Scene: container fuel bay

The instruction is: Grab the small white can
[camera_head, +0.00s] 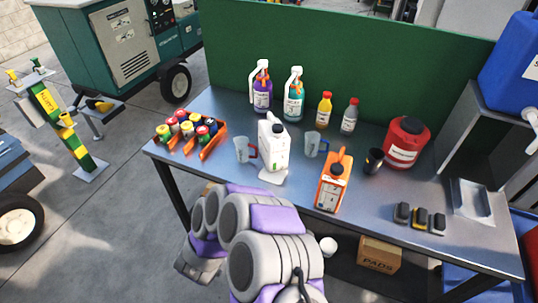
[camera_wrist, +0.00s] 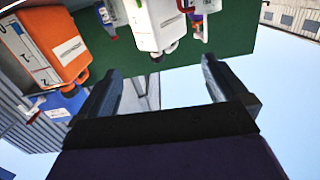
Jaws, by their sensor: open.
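The small white can (camera_head: 274,146) stands upright on the metal workbench (camera_head: 222,108), between two clear jugs. It has a dark cap and a label. In the wrist view the white can (camera_wrist: 160,22) hangs upside down at the top, because that view is inverted. My gripper (camera_wrist: 157,72) is open and empty, its two dark fingers apart. The can lies beyond the fingertips, not between them. In the head view my arm fills the lower middle in front of the bench and my fingers are hidden.
An orange jerrycan (camera_head: 332,182) stands right of the white can, also at left in the wrist view (camera_wrist: 48,48). Clear jugs (camera_head: 242,150) (camera_head: 314,145) flank the can. Bottles stand behind it by the green panel (camera_head: 345,62). An orange crate (camera_head: 212,143) of spray cans sits left.

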